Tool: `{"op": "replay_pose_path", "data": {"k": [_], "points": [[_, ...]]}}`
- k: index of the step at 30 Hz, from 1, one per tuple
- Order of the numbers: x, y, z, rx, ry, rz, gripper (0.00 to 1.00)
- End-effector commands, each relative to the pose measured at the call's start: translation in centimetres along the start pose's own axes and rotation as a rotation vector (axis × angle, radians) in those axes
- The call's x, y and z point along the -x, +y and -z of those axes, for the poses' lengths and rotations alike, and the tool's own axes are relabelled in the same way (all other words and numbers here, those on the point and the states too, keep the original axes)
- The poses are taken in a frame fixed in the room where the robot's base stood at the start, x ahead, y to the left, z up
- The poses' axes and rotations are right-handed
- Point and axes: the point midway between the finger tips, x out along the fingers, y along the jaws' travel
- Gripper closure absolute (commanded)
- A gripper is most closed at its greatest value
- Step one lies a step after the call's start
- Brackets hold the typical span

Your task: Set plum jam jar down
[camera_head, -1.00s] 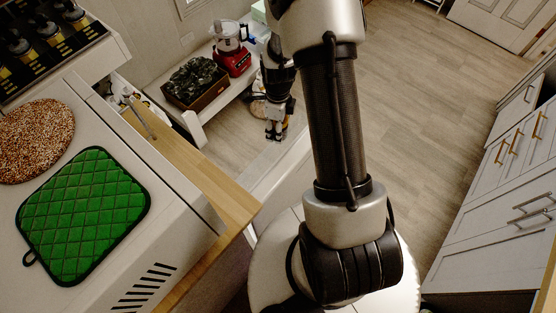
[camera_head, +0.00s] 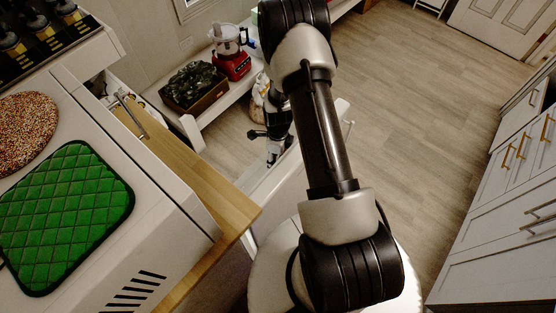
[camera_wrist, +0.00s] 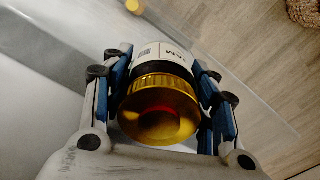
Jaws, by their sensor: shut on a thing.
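The plum jam jar (camera_wrist: 160,105) has a gold lid and a white label with dark print and a barcode. In the wrist view it sits between the two blue-padded fingers of my gripper (camera_wrist: 160,90), lid toward the camera. My gripper is shut on it. In the head view my gripper (camera_head: 273,152) hangs low behind the arm, over a pale surface (camera_head: 262,182) between the counter end and the floor. The jar is too small and hidden to make out there. Whether the jar's base touches the pale surface cannot be told.
A low white bench (camera_head: 190,120) at the back holds a dark crate (camera_head: 194,86) and a red food processor (camera_head: 232,64). A wooden counter edge (camera_head: 215,190) is left of the arm. A green quilted mat (camera_head: 65,215) lies on the left appliance. Open floor (camera_head: 420,110) is at right.

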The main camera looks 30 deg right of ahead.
Motion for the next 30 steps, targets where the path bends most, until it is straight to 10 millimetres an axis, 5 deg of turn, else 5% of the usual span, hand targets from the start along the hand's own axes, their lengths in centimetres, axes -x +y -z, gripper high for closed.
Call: {"op": "replay_pose_path", "data": {"k": [3,14,15,24,30], "points": [[-1.61,-0.01,0.0,0.0,0.0,0.0,0.83],[-1.92,-0.03,-0.02,0.0,0.0,0.001,0.83],[-1.93,0.0,0.0,0.0,0.0,0.0,0.45],[-1.84,0.0,0.0,0.0,0.0,0.0,0.26],[-1.83,0.0,0.0,0.0,0.0,0.0,0.26]]}}
